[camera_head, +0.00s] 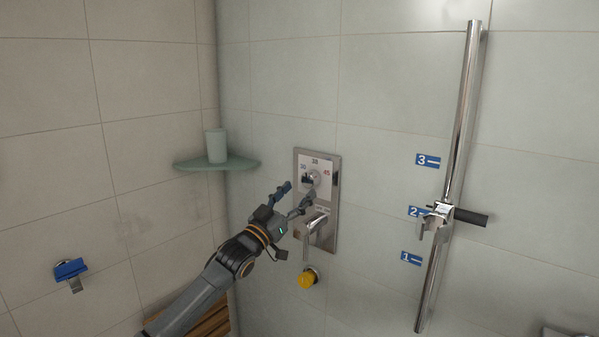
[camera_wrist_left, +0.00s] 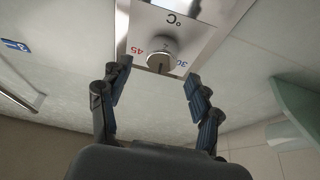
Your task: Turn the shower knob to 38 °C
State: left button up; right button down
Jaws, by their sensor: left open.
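The shower knob (camera_head: 314,178) is a round metal dial on a chrome plate (camera_head: 330,228) on the tiled wall, with 30, 38 and 45 marked around it. In the left wrist view the knob (camera_wrist_left: 160,60) appears upside down, with a red 45 on its left and a blue 30 on its right. My left gripper (camera_head: 298,192) is open just in front of the plate, below and left of the knob. In the wrist view its two fingers (camera_wrist_left: 157,88) stand apart, one to each side of the knob, with no visible contact. My right gripper is out of view.
A corner shelf (camera_head: 240,163) holds a cup (camera_head: 216,145). A vertical chrome rail (camera_head: 460,110) with a sliding holder (camera_head: 437,219) stands right, beside blue number labels.

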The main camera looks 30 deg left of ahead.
aim_at(308, 182)
pick_arm(q)
jog(key=shift+p+x, duration=0.5)
jog(key=shift+x, duration=1.5)
jog(key=shift+f, duration=0.1)
jog(key=c, duration=1.1)
jog(key=shift+m+h+b, duration=0.3)
jog(key=shift+m+h, duration=0.3)
jog(key=shift+m, duration=0.6)
jog(key=shift+c, duration=0.2)
jog(key=o, duration=1.1)
jog(key=shift+d, duration=0.1)
jog(key=shift+o, duration=0.2)
